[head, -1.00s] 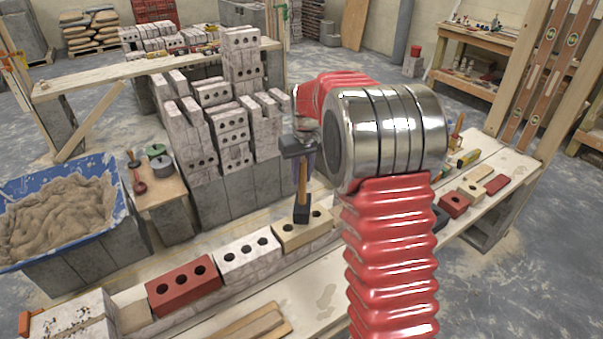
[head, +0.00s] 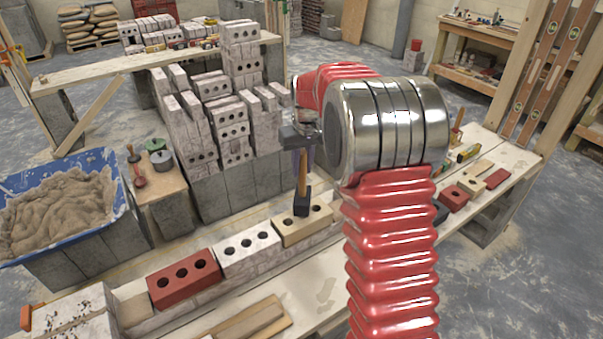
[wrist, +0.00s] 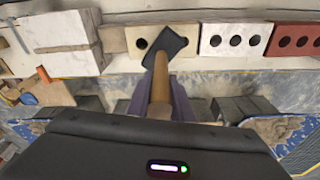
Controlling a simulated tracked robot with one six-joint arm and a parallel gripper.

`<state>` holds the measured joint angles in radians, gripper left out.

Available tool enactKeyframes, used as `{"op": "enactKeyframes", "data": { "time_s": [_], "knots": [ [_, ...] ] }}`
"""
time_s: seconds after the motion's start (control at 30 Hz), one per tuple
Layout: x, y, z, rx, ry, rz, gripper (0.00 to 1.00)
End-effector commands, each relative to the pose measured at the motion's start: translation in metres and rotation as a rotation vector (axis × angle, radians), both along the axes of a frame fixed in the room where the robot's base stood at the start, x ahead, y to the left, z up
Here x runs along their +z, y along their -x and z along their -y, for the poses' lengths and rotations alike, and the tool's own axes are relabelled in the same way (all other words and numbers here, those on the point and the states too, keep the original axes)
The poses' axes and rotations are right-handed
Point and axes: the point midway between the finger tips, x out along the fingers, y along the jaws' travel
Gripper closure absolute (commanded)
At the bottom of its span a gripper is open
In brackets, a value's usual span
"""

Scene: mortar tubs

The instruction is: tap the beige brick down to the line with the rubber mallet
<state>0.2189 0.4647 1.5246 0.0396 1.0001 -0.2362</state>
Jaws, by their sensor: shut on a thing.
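The beige brick (head: 304,226) lies at the right end of a row on the low wall, right of a white brick (head: 248,254) and a red brick (head: 183,280). The rubber mallet has a wooden handle and a black head (head: 302,201), which is over the middle of the beige brick. I cannot tell whether the head touches it. My gripper (wrist: 160,97) is shut on the mallet's handle, above the brick; my arm hides part of it in the head view. In the wrist view the mallet head covers the middle of the beige brick (wrist: 115,39).
A blue tub of mortar (head: 60,205) stands at the left. A stack of whitish bricks (head: 215,125) stands behind the wall. Red and beige bricks (head: 453,198) and tools lie on the plank at the right. A wooden board (head: 250,320) lies in front.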

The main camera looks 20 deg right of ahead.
Motion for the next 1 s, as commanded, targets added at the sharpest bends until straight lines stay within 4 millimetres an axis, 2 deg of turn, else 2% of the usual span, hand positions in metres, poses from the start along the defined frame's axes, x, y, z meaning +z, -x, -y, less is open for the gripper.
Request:
{"op": "enactKeyframes", "data": {
  "time_s": [0.67,0.77,0.93,1.0],
  "knots": [
    [-0.006,0.000,-0.001,0.001,0.000,0.002,1.00],
    [-0.012,0.000,-0.001,0.001,0.000,0.001,1.00],
    [-0.044,0.000,-0.001,0.001,-0.001,-0.002,1.00],
    [-0.040,-0.001,-0.001,0.001,0.000,0.003,1.00]
  ]
}}
